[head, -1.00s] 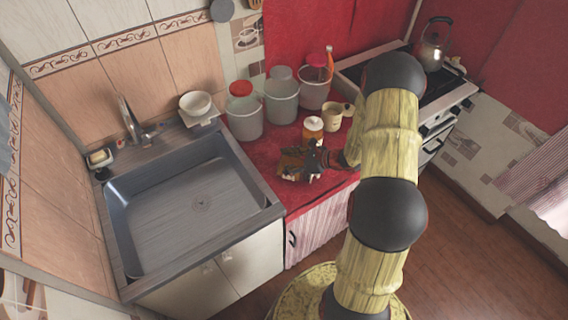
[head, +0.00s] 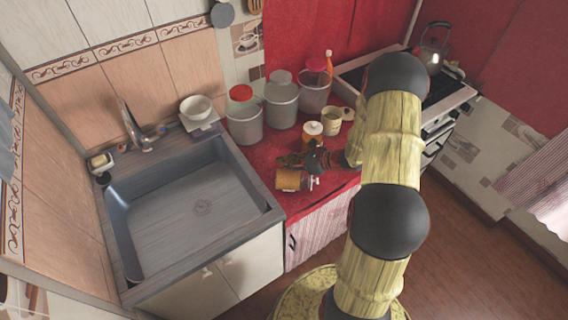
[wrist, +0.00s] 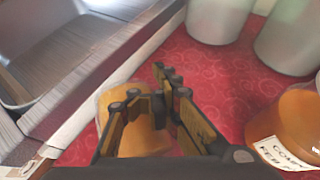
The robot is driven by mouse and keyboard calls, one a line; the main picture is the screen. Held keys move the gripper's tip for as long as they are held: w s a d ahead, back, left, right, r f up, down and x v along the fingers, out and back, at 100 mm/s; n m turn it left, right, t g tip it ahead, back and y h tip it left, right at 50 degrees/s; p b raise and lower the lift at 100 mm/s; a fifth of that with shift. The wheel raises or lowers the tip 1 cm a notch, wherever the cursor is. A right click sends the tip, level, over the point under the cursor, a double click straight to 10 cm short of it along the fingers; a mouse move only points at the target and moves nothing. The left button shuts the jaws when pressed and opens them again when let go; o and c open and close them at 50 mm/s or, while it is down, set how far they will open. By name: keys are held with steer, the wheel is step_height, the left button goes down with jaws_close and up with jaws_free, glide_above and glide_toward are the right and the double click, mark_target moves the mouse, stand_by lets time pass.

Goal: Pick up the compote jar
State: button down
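An amber jar with a white lid (head: 312,133) stands on the red counter behind my gripper. A second amber jar (head: 289,180) stands near the counter's front, beside the sink; it shows in the wrist view (wrist: 112,95) partly hidden behind my fingers. At the right edge of the wrist view is an orange jar (wrist: 290,118) with a white label, partly readable as "COMPO…"; the frame cuts it off. My gripper (head: 287,160) is low over the counter beside the near amber jar. In the wrist view its fingertips (wrist: 160,85) appear close together; whether they are apart is unclear.
Several grey canisters (head: 281,105) stand along the back of the red counter. A cream mug (head: 331,120) stands right of the white-lidded jar. The sink (head: 200,205) lies left, the stove with a kettle (head: 432,55) right.

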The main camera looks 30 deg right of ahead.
steer(key=s+r, duration=0.1)
steer(key=r, duration=0.1)
steer(key=s+d+r+p, duration=0.1)
steer(key=s+r, duration=0.1)
steer(key=r, duration=0.1)
steer(key=s+d+r+p, duration=0.1)
steer(key=s+r, duration=0.1)
steer(key=shift+d+r, duration=0.2)
steer(key=s+a+f+p+v, duration=0.1)
steer(key=v, duration=0.7)
steer(key=shift+s+r, duration=0.2)
steer(key=shift+s, duration=0.3)
steer(key=c, duration=2.4)
jaws_free()
steer(key=shift+d, duration=0.2)
steer(key=o, duration=1.9)
